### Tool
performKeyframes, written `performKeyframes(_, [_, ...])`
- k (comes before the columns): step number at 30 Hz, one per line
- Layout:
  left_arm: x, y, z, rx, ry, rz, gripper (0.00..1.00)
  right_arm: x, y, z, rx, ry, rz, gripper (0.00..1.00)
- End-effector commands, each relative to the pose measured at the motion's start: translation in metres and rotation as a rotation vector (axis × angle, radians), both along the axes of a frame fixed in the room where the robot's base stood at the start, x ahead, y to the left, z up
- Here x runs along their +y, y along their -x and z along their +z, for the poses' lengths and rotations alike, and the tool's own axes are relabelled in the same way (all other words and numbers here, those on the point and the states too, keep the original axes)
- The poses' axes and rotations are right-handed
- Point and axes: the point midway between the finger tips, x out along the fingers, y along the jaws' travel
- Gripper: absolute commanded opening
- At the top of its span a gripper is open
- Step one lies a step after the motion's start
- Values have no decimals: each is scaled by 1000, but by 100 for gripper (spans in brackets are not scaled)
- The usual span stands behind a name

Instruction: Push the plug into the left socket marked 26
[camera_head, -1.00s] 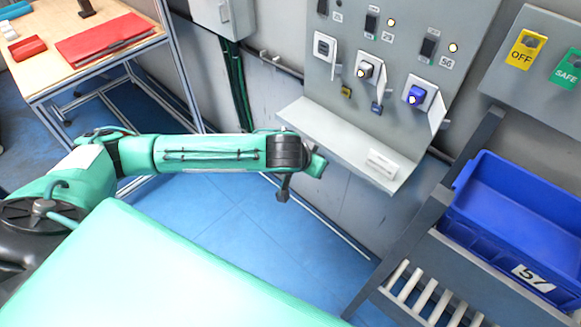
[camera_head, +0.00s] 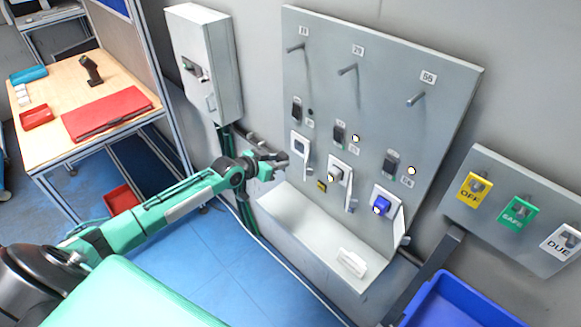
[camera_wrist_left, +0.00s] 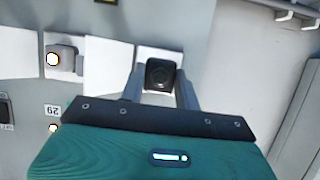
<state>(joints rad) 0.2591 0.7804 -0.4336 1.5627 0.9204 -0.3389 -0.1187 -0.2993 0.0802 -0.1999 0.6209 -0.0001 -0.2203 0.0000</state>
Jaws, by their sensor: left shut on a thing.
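The left socket (camera_head: 300,146) is a white plate with a dark square face on the grey board. Its number is too small to read. My left gripper (camera_head: 277,161) is just left of and below that socket in the head view. In the left wrist view its two fingers (camera_wrist_left: 160,88) are shut on a dark square plug (camera_wrist_left: 161,73), with a white plate behind it. I cannot tell whether plug and socket touch; the head view suggests a small gap. The right gripper is not in view.
A light ledge (camera_head: 310,228) juts out below. A grey cabinet (camera_head: 203,65) hangs left, a tagged panel (camera_head: 520,208) and blue crate (camera_head: 460,305) stand right.

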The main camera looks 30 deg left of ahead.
Motion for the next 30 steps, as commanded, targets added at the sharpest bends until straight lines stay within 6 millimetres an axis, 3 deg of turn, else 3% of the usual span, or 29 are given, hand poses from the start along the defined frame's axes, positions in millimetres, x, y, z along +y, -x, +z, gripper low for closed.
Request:
performKeyframes(14, [2,-2,0,-4,1,3,12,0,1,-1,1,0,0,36])
performKeyframes(30, [-13,-43,-2,-4,2,4,12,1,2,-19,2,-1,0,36])
